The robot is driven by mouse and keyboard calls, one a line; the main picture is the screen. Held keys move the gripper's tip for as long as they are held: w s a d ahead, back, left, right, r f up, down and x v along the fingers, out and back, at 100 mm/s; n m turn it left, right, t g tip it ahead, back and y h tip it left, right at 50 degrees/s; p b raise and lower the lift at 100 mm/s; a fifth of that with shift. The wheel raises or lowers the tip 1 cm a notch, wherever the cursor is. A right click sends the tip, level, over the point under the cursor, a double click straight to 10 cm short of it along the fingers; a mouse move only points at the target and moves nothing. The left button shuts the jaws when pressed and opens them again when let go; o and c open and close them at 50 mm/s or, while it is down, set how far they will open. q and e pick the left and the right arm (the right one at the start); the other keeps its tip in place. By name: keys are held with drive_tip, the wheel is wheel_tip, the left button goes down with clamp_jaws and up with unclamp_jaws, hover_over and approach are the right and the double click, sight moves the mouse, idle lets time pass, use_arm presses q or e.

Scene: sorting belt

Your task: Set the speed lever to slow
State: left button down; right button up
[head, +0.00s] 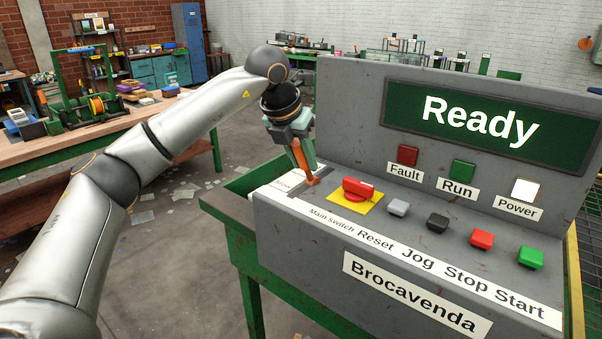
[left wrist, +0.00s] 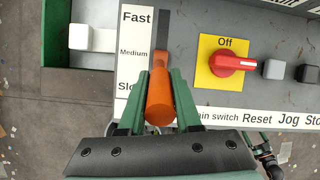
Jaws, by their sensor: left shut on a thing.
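The orange speed lever (head: 302,158) stands in a slot at the left end of the grey control panel (head: 300,228). In the left wrist view the lever (left wrist: 160,98) shows between the two green fingers of my left gripper (left wrist: 163,78), which is shut on it. A white scale beside the slot reads Fast at the top, Medium in the middle and a partly hidden label starting "Slo" below. The lever's far end shows near the Medium mark; the open slot runs above it towards Fast. In the head view my left gripper (head: 299,143) reaches the lever from above. My right gripper is not in view.
Right of the lever is a red main switch (head: 358,188) on a yellow plate, marked Off in the wrist view. Reset, Jog, Stop and Start buttons (head: 482,240) follow along the panel. The display (head: 480,121) reads Ready. A workbench (head: 90,150) stands at the left.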

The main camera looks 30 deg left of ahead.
use_arm(q)
drive_tip(key=shift+s+f, duration=0.1)
drive_tip(key=shift+f, duration=0.1)
drive_tip(key=shift+s+r+t+b, duration=0.1)
drive_tip(key=shift+t+b, duration=0.3)
drive_tip(key=shift+b, duration=0.05)
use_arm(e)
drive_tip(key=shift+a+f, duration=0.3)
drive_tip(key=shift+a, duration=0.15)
use_arm(q)
drive_tip(key=c, duration=0.6)
unclamp_jaws()
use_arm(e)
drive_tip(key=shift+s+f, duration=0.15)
use_arm(q)
drive_tip(key=v, duration=1.2)
drive_tip(key=shift+r, duration=0.25)
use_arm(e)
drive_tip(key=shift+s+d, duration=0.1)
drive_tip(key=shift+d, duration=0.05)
use_arm(q)
drive_tip(key=shift+s+a, duration=0.1)
drive_tip(key=shift+s, duration=0.1)
